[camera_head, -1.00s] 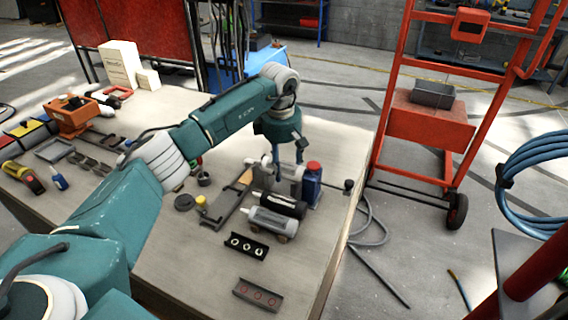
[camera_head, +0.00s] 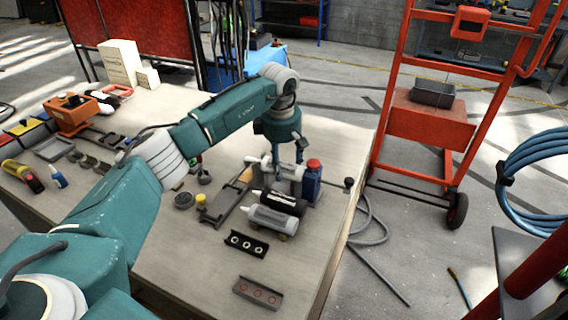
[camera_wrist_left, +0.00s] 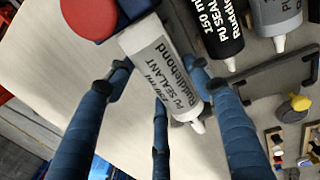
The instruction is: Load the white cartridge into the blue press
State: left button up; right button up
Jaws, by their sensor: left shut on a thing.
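The white cartridge (camera_wrist_left: 165,70) reads "PU SEALANT" and lies between the fingers of my left gripper (camera_wrist_left: 160,95), which is shut on it. Its nozzle points down in the wrist view. In the head view my left gripper (camera_head: 284,160) is low over the table, and the white cartridge (camera_head: 265,162) shows partly behind its fingers. The blue press (camera_head: 312,182) with a red top stands just right of the cartridge; its red top (camera_wrist_left: 90,17) is close to the cartridge's back end in the wrist view. I cannot tell whether they touch. My right gripper is out of view.
A black cartridge (camera_head: 279,203) and a grey cartridge (camera_head: 270,219) lie in front of my left gripper. A dark frame (camera_head: 222,213) and yellow knob (camera_head: 201,198) are to the left.

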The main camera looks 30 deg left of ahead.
pick_arm(q)
jog(key=shift+s+f, duration=0.1)
dwell(0.3)
jog(key=o, duration=1.4)
jog(key=shift+f, duration=0.1)
jog(key=o, duration=0.4)
jog(key=shift+r+p, duration=1.9)
jog(key=shift+r, duration=1.25)
jog(key=shift+f, duration=0.15)
